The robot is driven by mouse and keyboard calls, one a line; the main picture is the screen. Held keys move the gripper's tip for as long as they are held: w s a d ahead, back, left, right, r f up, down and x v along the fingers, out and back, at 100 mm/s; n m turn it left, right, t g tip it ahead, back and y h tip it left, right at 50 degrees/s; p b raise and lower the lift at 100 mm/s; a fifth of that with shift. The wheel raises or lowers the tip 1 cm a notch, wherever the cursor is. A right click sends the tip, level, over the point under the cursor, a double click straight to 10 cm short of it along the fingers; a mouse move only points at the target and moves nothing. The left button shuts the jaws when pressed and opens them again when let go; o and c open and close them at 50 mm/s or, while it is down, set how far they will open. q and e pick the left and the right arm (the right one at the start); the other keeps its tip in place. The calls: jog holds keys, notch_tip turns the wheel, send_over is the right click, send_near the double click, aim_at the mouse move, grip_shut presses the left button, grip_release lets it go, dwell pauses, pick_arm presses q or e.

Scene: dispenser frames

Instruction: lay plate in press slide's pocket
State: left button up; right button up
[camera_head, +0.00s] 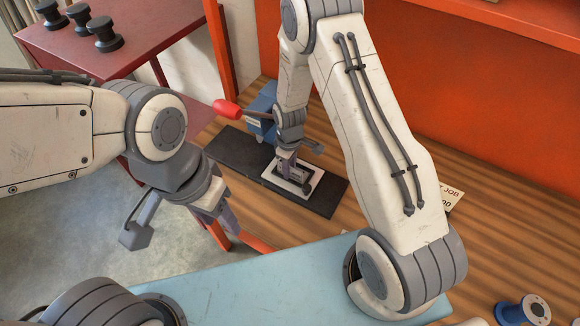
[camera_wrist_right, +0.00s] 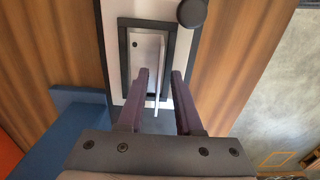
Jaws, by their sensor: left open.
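The press slide (camera_head: 312,188) is a pale block with a dark-rimmed pocket, under my right gripper (camera_head: 287,160). In the right wrist view the slide (camera_wrist_right: 113,60) shows its dark pocket frame. A grey metal plate (camera_wrist_right: 143,52) lies inside that frame, looking flat, with a thin upright strip on it. My right gripper (camera_wrist_right: 161,78) has its fingers on either side of this strip, with a gap visible at each side. Whether the plate is fully seated is hard to tell. My left gripper (camera_head: 222,222) is open and empty, left of the press, clear of it.
The blue press (camera_head: 262,103) with a red lever handle (camera_head: 227,108) stands behind the slide on a dark base (camera_head: 235,160). A red table (camera_head: 130,35) with black knobbed pieces is at the back left. A blue spool (camera_head: 523,311) lies at the front right.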

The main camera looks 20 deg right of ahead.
jog(key=shift+r, duration=0.25)
jog(key=shift+w+r, duration=0.1)
jog(key=shift+r, duration=0.15)
notch_tip(320, 180, up, 11)
jog(key=b, duration=0.3)
jog(key=s+a+r, duration=0.8)
jog(key=s+r, duration=0.1)
jog(key=s, duration=0.4)
jog(key=s+r+m+y, duration=0.1)
jog(key=s+r, duration=0.1)
jog(key=s, duration=1)
jog(key=shift+a+r+m, duration=0.3)
jog(key=shift+r+m, duration=0.1)
